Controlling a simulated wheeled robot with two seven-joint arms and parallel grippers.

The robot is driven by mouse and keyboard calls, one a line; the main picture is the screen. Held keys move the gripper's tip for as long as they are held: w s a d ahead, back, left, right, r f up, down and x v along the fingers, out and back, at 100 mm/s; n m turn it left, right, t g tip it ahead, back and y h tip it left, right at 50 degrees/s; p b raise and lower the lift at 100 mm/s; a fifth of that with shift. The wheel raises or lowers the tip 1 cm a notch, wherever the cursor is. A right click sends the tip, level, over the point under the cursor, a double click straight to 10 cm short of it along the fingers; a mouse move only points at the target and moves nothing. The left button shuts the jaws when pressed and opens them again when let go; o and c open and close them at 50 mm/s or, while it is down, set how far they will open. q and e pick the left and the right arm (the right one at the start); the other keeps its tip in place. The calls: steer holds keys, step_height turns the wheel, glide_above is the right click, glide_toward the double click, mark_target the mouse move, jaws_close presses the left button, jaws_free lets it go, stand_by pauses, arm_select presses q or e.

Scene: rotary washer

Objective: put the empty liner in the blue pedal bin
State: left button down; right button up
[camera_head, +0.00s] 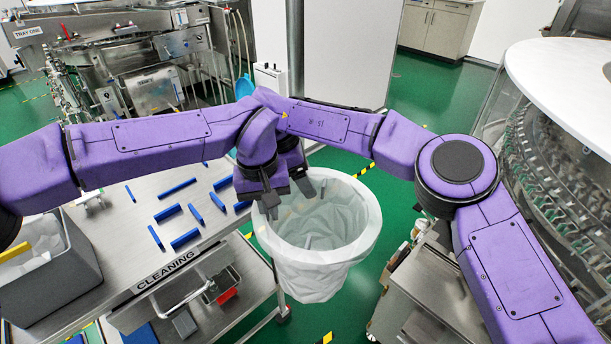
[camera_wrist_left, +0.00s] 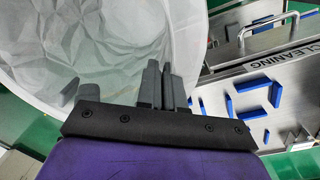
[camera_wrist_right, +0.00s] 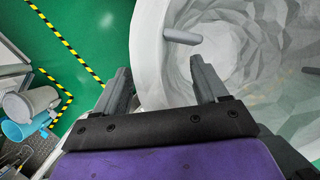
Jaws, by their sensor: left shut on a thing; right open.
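A large white, translucent empty liner (camera_head: 318,272) hangs open-mouthed in mid picture, right of the cleaning trolley. My left gripper (camera_head: 268,205) is shut at the liner's rim near the trolley; its closed fingers also show in the left wrist view (camera_wrist_left: 161,86). My right gripper (camera_head: 303,183) is close beside it. In the right wrist view its open fingers (camera_wrist_right: 161,86) straddle the rim, one over the floor and one inside the mouth. A light-blue object (camera_head: 243,88), perhaps the blue pedal bin, is partly hidden behind my arms. A light-blue container (camera_wrist_right: 20,128) shows in the right wrist view.
The steel cleaning trolley (camera_head: 135,250) carries several blue blocks (camera_head: 186,238). A grey crate (camera_head: 60,290) is at the left. A steel cabinet (camera_head: 415,290) and the round washer (camera_head: 540,150) stand at the right. Green floor is clear behind the liner.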

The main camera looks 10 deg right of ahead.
steer(key=c, duration=1.1)
arm_select(q)
steer(key=c, duration=1.4)
jaws_free()
steer(key=shift+o, duration=1.1)
arm_select(e)
steer(key=shift+c, duration=0.6)
